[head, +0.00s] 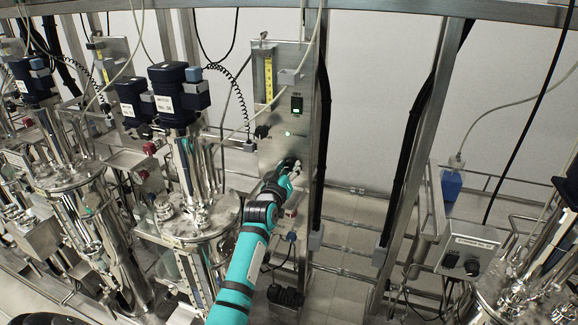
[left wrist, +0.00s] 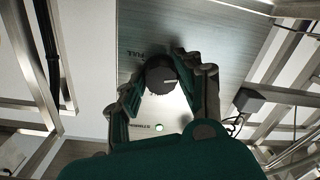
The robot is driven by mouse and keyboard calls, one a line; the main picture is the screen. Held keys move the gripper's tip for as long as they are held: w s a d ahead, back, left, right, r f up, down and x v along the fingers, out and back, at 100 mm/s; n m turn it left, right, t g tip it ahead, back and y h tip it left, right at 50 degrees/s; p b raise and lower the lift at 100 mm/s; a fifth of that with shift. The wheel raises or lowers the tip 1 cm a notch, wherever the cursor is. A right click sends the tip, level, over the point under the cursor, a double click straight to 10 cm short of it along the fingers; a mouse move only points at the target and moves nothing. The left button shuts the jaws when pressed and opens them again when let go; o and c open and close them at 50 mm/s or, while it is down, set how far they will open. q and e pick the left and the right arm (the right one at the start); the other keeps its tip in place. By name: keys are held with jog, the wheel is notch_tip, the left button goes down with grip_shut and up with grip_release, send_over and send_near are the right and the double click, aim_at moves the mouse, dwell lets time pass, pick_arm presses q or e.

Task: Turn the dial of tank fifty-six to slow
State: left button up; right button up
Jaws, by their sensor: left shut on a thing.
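A steel control panel (head: 270,150) stands upright behind a tank with a dark motor (head: 178,95); the motor's label is too small to read surely. My left gripper (head: 284,177) is at the lower part of this panel and hides the dial there. In the left wrist view a round black dial (left wrist: 159,76) sits between the fingers of my left gripper (left wrist: 162,88), which is shut on it. The dial's pale pointer line points to the picture's right. The word FULL is printed beside the dial, on its left in that view. My right gripper is not in view.
A green lamp (left wrist: 158,128) glows near the dial. Steel posts and hanging cables flank the panel. Another control box (head: 470,257) stands at the right.

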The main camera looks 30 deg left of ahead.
pick_arm(q)
jog(key=shift+d+f+n+p, duration=0.15)
jog(key=shift+n+p, duration=0.3)
jog(key=shift+n, duration=0.85)
jog(key=o, duration=1.1)
jog(key=shift+o, duration=0.2)
jog(key=v, duration=1.2)
jog(key=shift+r, duration=0.2)
jog(key=shift+f, duration=0.1)
